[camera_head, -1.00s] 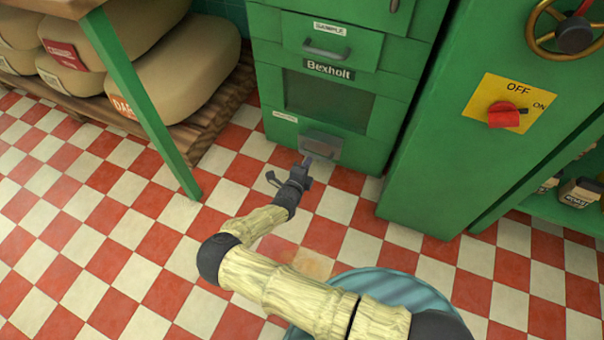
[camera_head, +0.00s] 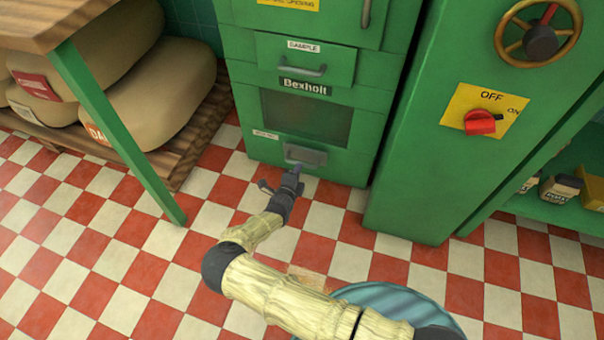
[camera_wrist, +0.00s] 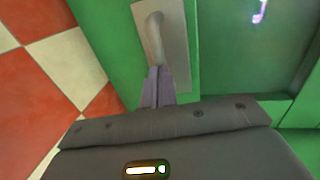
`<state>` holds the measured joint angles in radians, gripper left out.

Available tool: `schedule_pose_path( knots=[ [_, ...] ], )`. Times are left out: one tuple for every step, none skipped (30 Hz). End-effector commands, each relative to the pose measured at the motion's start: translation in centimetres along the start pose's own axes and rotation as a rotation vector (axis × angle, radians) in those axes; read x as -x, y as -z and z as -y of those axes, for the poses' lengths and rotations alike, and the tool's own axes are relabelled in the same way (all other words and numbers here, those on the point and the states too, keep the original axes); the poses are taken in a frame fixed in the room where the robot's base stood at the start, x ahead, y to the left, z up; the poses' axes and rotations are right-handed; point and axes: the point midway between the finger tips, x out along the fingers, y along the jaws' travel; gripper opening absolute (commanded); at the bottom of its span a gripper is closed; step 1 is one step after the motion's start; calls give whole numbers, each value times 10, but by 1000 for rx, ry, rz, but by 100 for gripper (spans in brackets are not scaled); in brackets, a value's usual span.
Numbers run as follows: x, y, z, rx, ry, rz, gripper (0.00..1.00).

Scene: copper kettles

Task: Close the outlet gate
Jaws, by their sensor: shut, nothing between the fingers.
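The outlet gate (camera_head: 305,154) is a grey plate with a bar handle, low on the front of the green Bexholt machine (camera_head: 230,105). In the wrist view the gate plate (camera_wrist: 178,50) and its pale curved handle (camera_wrist: 154,38) fill the top middle. My gripper (camera_head: 296,170) is just in front of the gate, its fingers pointing at it. In the wrist view the shut, empty fingertips (camera_wrist: 157,80) are at the handle's lower end. I cannot tell whether they touch it. How far the gate stands open is unclear.
A sample drawer (camera_head: 305,62) sits above a dark window (camera_head: 306,118). To the right is a green cabinet with a red OFF/ON switch (camera_head: 481,123) and a handwheel (camera_head: 541,42). Sacks (camera_head: 165,95) lie on a pallet at left, behind a green table leg (camera_head: 115,135). Checkered floor in front is mostly clear.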

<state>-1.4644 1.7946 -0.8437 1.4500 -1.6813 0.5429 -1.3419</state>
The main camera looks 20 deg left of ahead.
Motion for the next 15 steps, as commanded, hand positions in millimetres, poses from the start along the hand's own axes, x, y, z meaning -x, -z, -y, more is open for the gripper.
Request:
schedule_pose_path(
  knots=[
    [-7,-2,2,-1,1,3,0],
    [-11,-2,2,-1,0,3,0],
    [-15,-2,3,-1,0,3,0],
    [-18,-2,4,0,0,3,0],
    [-20,-2,4,0,0,4,0],
    [-23,-2,5,-1,0,4,0],
    [-24,-1,6,-1,0,3,0],
    [-26,-1,6,-1,1,3,0],
    [-27,-1,7,0,1,3,0],
    [-27,0,7,0,2,2,0],
    [-28,0,8,0,3,2,0],
    [-28,0,8,-1,4,1,0],
    [-29,1,8,-1,4,1,0],
    [-29,1,9,-1,5,1,0],
    [-30,1,9,-1,5,1,0]
  ],
)
